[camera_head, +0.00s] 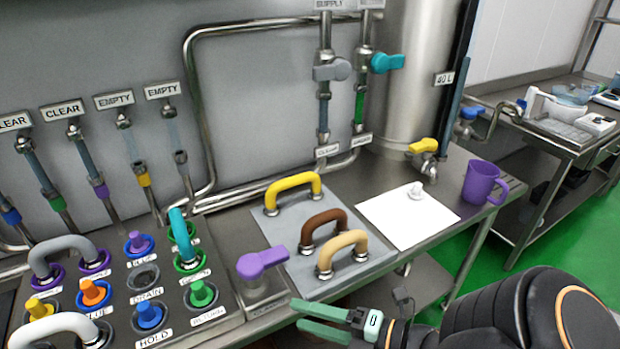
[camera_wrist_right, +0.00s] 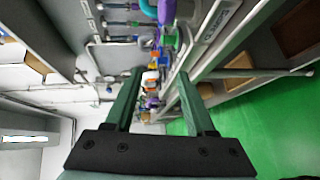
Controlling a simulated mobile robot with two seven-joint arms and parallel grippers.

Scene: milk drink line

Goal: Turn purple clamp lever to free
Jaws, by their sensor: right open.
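The purple clamp lever (camera_head: 262,261) sits on a small metal block (camera_head: 262,293) at the right end of the valve panel. Its handle points right and slightly up in the head view. My right gripper (camera_head: 299,314) has green fingers spread apart with nothing between them. It is just in front of the lever and to its lower right, apart from it. The right wrist view shows the two open fingers (camera_wrist_right: 161,88) and several coloured fittings beyond them; I cannot tell which is the lever. My left gripper is not in view.
A white sheet (camera_head: 385,222) and a purple mug (camera_head: 478,184) are further right.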

